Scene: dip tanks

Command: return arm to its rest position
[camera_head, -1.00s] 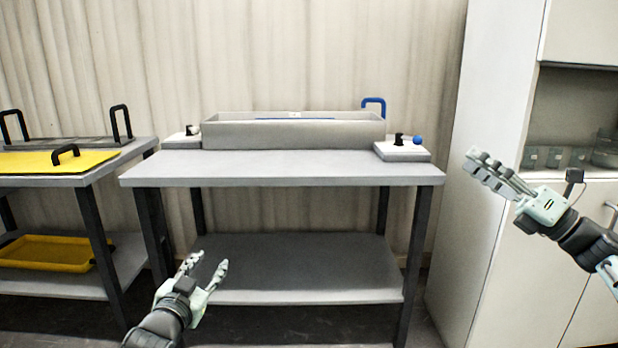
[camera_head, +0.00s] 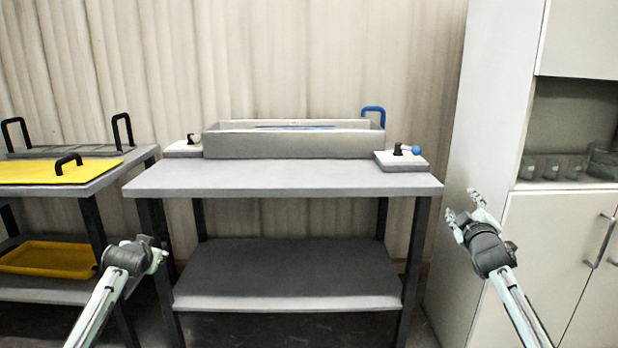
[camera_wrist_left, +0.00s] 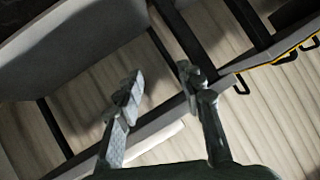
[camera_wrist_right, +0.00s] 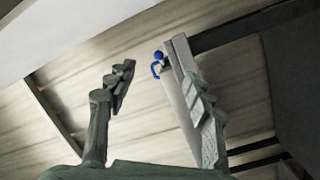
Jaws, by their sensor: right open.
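My right gripper (camera_head: 464,207) is in front of the cabinet, right of the grey table, with its fingers pointing up and left. In the right wrist view its fingers (camera_wrist_right: 155,88) are spread apart with nothing between them. My left gripper (camera_head: 150,252) is at lower left, in front of the gap between the two tables; its fingers are mostly hidden behind the wrist. In the left wrist view its fingers (camera_wrist_left: 158,90) are apart and empty.
The grey table (camera_head: 285,178) carries a long grey tank (camera_head: 290,145) with a blue handle (camera_head: 373,112) behind. A small block with a blue-knobbed lever (camera_head: 402,160) stands beside it. A yellow lid (camera_head: 40,172) lies on the left table. A white cabinet (camera_head: 545,240) stands right.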

